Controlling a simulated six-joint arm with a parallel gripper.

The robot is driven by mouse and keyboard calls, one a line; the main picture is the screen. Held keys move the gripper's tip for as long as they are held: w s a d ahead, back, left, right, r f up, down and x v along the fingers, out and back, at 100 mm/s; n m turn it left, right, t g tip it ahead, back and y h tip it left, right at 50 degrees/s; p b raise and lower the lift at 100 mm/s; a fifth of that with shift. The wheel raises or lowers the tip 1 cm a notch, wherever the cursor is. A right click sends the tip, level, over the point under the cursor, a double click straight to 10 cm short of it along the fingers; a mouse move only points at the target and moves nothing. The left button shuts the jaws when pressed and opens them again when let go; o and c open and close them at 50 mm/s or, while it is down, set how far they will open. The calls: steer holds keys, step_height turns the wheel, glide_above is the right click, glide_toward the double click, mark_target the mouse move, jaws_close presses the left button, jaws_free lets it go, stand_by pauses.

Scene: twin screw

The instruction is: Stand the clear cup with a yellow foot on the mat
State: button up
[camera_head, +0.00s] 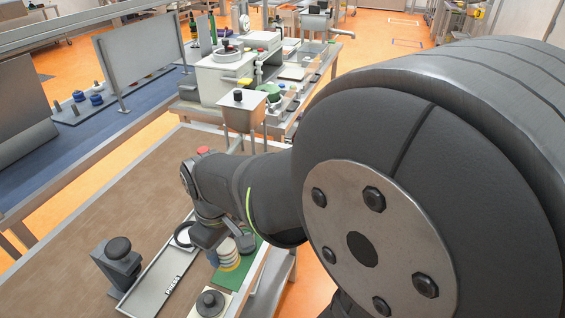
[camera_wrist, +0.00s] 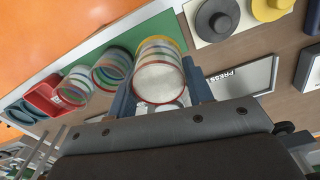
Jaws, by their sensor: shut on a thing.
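The clear cup with a yellow foot (camera_wrist: 160,62) stands between the two blue-grey fingers of my gripper (camera_wrist: 160,84) in the wrist view. My gripper is shut on it. Its red-rimmed end faces the camera, and its yellow end is on the far side. A banded cup (camera_head: 228,256), seemingly this one, shows below my gripper in the head view. The green mat (camera_wrist: 166,32) lies beneath; I cannot tell whether the cup touches it. Two more clear banded cups (camera_wrist: 110,68) (camera_wrist: 74,86) are left of the held cup.
A red box (camera_wrist: 42,97) lies beyond the other cups. A grey tray marked PRESS (camera_head: 142,292) is beside the mat. A round dark knobbed piece (camera_head: 210,302) sits on a white plate, and a dark block (camera_head: 118,262) stands left. The brown tabletop (camera_head: 110,215) has free room.

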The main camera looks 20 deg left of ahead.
steer(key=shift+f, duration=2.25)
steer(key=shift+f, duration=0.45)
steer(key=o, duration=1.7)
steer(key=shift+c, duration=0.2)
steer(key=shift+r, duration=3.5)
steer(key=shift+f, duration=2.8)
